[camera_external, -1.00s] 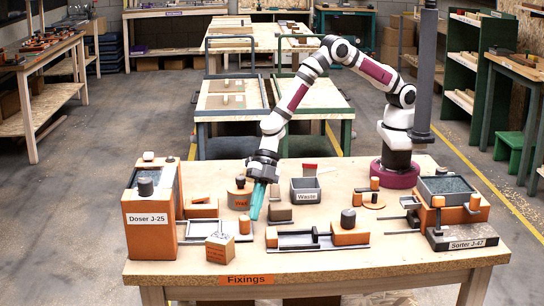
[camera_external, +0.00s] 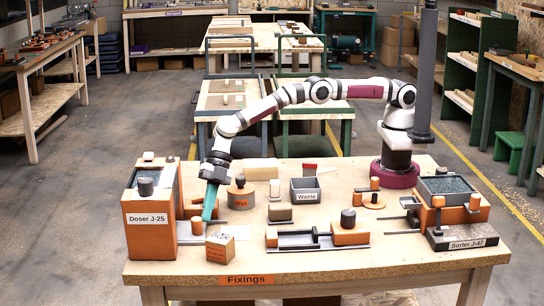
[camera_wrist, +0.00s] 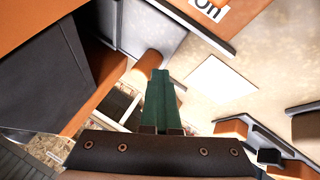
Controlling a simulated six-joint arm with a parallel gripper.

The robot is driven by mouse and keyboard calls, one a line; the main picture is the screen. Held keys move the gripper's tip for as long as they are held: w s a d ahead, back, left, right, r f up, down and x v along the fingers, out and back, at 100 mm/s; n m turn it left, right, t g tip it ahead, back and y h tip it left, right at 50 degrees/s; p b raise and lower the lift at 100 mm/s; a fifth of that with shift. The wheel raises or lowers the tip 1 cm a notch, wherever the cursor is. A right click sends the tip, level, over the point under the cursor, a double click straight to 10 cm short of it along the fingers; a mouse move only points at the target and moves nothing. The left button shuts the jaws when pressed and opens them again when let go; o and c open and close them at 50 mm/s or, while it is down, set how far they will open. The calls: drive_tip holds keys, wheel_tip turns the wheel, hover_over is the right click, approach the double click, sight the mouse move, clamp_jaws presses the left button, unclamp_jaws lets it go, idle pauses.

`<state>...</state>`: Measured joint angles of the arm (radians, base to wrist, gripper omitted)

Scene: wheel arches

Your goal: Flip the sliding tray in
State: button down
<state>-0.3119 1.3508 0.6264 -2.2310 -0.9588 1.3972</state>
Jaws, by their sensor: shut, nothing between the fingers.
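The sliding tray's orange round handle (camera_external: 197,226) now stands close against the right side of the orange Doser J-25 (camera_external: 150,222). The tray's body is mostly hidden from me. My gripper (camera_external: 208,216) is shut and empty, pointing down just right of the handle. In the wrist view my green fingertips (camera_wrist: 160,74) are close to an orange round knob (camera_wrist: 150,62), which looks like that handle. I cannot tell whether they touch it. The doser's dark and orange side (camera_wrist: 40,70) fills the left of the wrist view.
A small orange-topped box (camera_external: 220,248) stands just in front of my gripper. Further right are a grey Waste bin (camera_external: 306,196) and another railed tray fixture (camera_external: 300,241). The table's front strip is mostly clear.

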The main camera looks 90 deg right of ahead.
drive_tip(key=shift+w+d, duration=0.15)
drive_tip(key=s, duration=0.1)
drive_tip(key=s+d, duration=0.1)
drive_tip(key=s+d+r, duration=0.1)
drive_tip(key=s, duration=0.1)
drive_tip(key=v, duration=0.9)
